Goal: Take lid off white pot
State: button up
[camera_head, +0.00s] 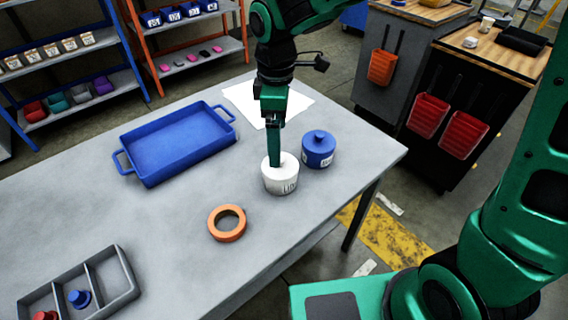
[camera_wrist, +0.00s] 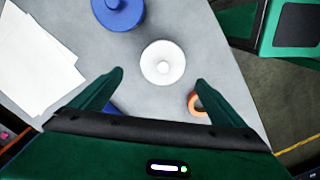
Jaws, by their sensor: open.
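The white pot (camera_head: 281,181) stands upright on the grey table, with dark lettering on its side. Its white lid (camera_wrist: 162,62), with a round knob in the middle, is on top in the wrist view. My gripper (camera_head: 276,163) points down at the pot in the head view and hides part of the lid. In the wrist view my gripper (camera_wrist: 160,77) is open, its fingers apart on either side of the lid with nothing between them. I cannot tell whether the fingers touch the lid.
A blue lidded pot (camera_head: 318,150) stands close behind and right of the white pot. An orange ring (camera_head: 227,223) lies in front. A blue tray (camera_head: 180,147), white paper (camera_head: 268,98) and a grey divided box (camera_head: 113,287) are also on the table (camera_head: 160,225).

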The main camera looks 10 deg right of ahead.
aim_at(289, 168)
jog(key=shift+s+d+f, duration=0.1)
jog(key=shift+f, duration=1.65)
jog(key=shift+s+d+f, duration=0.1)
jog(key=shift+f, duration=1.6)
jog(key=c, duration=1.1)
